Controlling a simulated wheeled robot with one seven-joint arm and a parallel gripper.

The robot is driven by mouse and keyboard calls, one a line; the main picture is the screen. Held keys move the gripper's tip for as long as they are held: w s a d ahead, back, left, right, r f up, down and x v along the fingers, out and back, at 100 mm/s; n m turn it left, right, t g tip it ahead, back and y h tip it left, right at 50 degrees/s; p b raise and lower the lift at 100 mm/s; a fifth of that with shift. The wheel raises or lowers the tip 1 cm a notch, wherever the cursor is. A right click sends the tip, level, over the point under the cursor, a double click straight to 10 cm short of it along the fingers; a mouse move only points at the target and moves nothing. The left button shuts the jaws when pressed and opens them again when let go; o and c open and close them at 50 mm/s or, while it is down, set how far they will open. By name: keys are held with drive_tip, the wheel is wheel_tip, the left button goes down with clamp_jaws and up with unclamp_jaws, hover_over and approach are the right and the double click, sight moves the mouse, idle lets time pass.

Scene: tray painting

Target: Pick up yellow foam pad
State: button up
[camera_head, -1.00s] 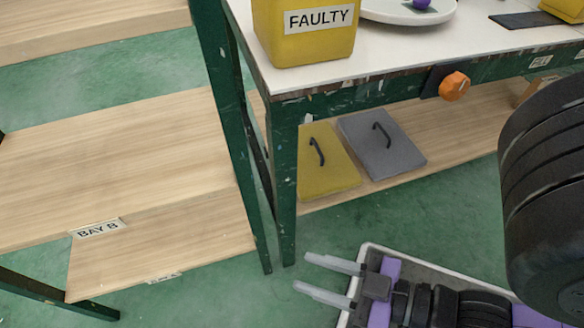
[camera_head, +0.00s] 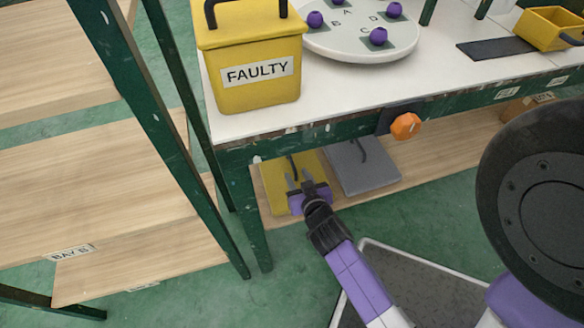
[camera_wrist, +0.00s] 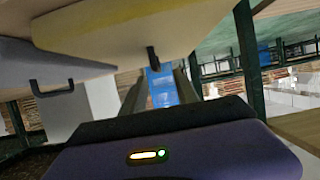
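The yellow foam pad (camera_head: 269,184) lies on the wooden lower shelf under the white-topped bench, at its left end. Its dark handle (camera_head: 292,166) stands up from it. The gripper covers part of the pad. In the wrist view the yellow pad (camera_wrist: 115,28) fills the top, and its handle (camera_wrist: 152,57) shows near the fingertips, in line with the gap between the fingers. I cannot tell whether the handle is between them.
A grey pad (camera_head: 368,178) with a dark handle lies right beside the yellow one. A green bench leg (camera_head: 246,210) stands close on the left. The bench edge with an orange knob (camera_head: 406,126) is above. A yellow FAULTY bin (camera_head: 245,92) stands on the bench.

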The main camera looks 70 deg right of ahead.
sight(294, 167)
drive_tip(key=x, duration=0.3)
drive_tip(key=shift+s+d+r+b, duration=0.1)
drive_tip(key=shift+s+d+b, duration=0.1)
drive_tip(key=shift+b, duration=0.2)
drive_tip(key=shift+b+x, duration=0.95)
drive_tip(key=shift+x, duration=1.75)
drive_tip(key=shift+c, duration=0.5)
clamp_jaws()
